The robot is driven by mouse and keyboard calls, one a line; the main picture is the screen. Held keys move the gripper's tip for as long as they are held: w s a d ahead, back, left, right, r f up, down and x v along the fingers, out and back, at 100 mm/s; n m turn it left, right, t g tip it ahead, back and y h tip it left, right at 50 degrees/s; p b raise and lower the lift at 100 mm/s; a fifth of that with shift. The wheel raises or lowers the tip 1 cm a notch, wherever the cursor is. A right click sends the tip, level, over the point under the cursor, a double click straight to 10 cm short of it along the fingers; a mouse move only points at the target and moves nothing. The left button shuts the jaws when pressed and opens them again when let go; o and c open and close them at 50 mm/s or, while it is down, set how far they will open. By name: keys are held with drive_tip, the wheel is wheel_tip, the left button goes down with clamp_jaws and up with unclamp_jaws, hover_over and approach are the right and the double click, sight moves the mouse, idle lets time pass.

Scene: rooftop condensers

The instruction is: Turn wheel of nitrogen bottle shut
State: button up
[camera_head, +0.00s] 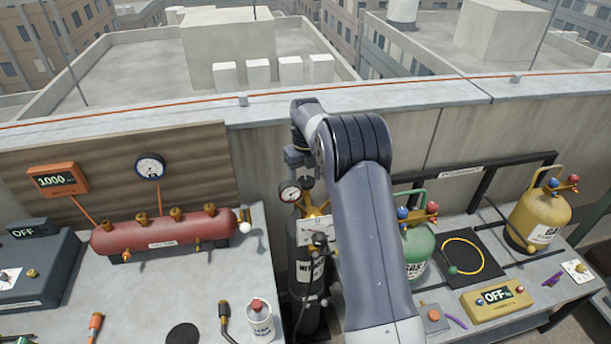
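The nitrogen bottle (305,268) is a dark upright cylinder in the gap between the two benches, with partly hidden white lettering. A round gauge (290,192) and brass fittings (315,211) sit at its top. I cannot make out the wheel clearly; my arm covers the right side of the bottle's top. My gripper (298,158) points down at the far end of my arm, just above the gauge and fittings. Its fingers are small and partly hidden, so I cannot tell whether they are open or shut or whether they touch the valve.
A green cylinder (417,246), a yellow cylinder (540,216) and a yellow scale display (496,298) are on the right. A parapet wall (270,112) runs behind.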

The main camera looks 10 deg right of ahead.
sight(306, 179)
drive_tip(key=shift+o, duration=0.8)
wheel_tip(306, 179, up, 11)
drive_tip(key=b, duration=0.1)
drive_tip(key=shift+b, duration=0.3)
drive_tip(key=shift+f, duration=0.25)
wheel_tip(306, 179, down, 10)
drive_tip(key=shift+f+p, duration=0.15)
drive_tip(key=shift+p, duration=0.7)
drive_tip(key=shift+f+n, duration=0.15)
drive_tip(key=shift+n, duration=0.15)
